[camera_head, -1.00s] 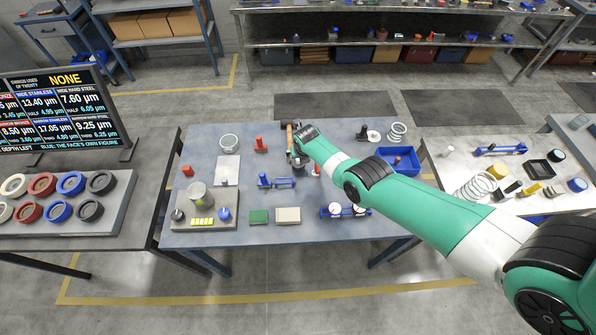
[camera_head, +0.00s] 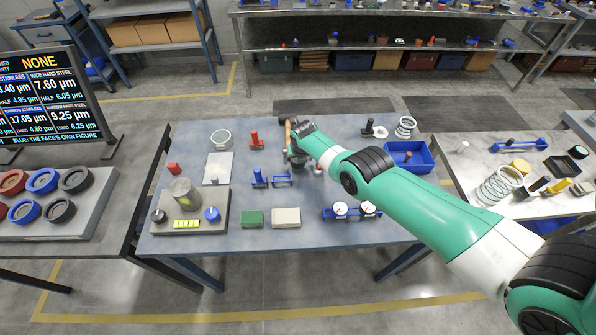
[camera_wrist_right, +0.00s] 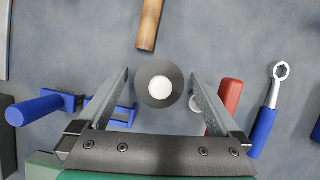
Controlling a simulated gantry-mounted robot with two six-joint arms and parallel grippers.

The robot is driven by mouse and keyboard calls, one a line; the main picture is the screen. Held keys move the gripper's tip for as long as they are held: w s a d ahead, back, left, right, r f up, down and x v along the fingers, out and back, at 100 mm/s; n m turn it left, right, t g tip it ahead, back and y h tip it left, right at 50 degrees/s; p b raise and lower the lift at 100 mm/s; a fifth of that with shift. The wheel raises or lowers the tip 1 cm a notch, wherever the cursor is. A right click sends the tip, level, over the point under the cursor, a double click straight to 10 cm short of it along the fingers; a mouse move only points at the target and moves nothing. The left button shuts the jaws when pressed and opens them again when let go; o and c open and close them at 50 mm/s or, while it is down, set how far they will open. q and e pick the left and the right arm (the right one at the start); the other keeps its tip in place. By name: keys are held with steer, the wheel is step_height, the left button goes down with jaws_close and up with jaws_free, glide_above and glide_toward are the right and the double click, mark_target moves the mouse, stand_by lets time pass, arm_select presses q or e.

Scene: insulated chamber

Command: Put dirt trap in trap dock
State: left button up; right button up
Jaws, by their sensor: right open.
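My right gripper (camera_wrist_right: 158,98) is open in the wrist view, with one finger on either side of a round dark grey piece with a white knob (camera_wrist_right: 160,88). This may be the dirt trap; clear gaps show between it and both fingers. In the head view my right gripper (camera_head: 297,160) is over the back middle of the blue-grey table (camera_head: 250,185), and the arm largely hides the piece. I cannot tell for sure which fixture is the trap dock. My left gripper is not in view.
A grey block with a metal cylinder (camera_head: 184,192) is front left. A blue bin (camera_head: 407,157) is back right.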

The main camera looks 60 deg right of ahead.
steer(key=c, duration=1.4)
steer(key=shift+c, duration=0.2)
step_height(320, 180, up, 4)
steer(key=p, duration=0.5)
steer(key=shift+r, duration=0.15)
steer(key=s+a+r+p, duration=0.8)
steer(key=s+a+p, duration=0.1)
steer(key=p, duration=1.4)
steer(key=shift+s+a+r, duration=0.3)
steer(key=shift+s+a, duration=0.1)
steer(key=shift+s, duration=0.05)
